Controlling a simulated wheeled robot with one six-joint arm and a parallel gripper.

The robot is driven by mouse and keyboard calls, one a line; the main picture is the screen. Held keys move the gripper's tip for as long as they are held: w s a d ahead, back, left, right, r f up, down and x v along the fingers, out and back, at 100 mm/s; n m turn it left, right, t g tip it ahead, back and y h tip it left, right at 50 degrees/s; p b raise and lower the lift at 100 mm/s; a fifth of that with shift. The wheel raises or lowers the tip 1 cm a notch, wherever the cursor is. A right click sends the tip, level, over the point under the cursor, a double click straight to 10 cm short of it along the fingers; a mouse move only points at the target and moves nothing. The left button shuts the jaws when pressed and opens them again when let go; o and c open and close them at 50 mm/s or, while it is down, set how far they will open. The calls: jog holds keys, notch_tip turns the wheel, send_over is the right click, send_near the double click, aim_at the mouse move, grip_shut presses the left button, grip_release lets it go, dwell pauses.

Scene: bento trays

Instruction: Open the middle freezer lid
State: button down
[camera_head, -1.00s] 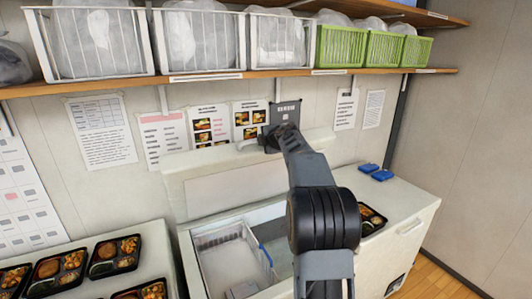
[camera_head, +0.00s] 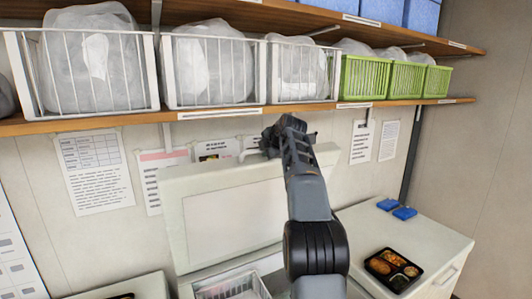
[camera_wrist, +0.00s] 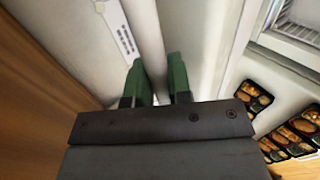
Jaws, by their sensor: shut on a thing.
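The middle freezer lid (camera_head: 232,222) stands raised, its pale inner panel facing me. The freezer opening (camera_head: 232,288) shows below it, with a white wire basket inside. My gripper (camera_head: 268,143) is at the lid's upper edge, largely hidden by my arm. In the wrist view, the green fingers of my gripper (camera_wrist: 160,80) are shut on a narrow pale part of the lid (camera_wrist: 148,35) between them.
A wooden shelf (camera_head: 205,116) with white and green baskets runs above the lid. To the right, blue packs (camera_head: 397,209) and a bento tray (camera_head: 393,268) sit on a white top. Notices (camera_head: 98,170) hang on the wall behind.

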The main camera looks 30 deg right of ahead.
jog(key=shift+f, duration=0.2)
jog(key=c, duration=1.1)
grip_release()
jog(key=shift+o, duration=0.2)
jog(key=shift+r, duration=0.1)
jog(key=b+v, duration=0.1)
jog(key=v, duration=1.3)
jog(key=shift+w+a+b, duration=0.15)
jog(key=shift+b, duration=0.15)
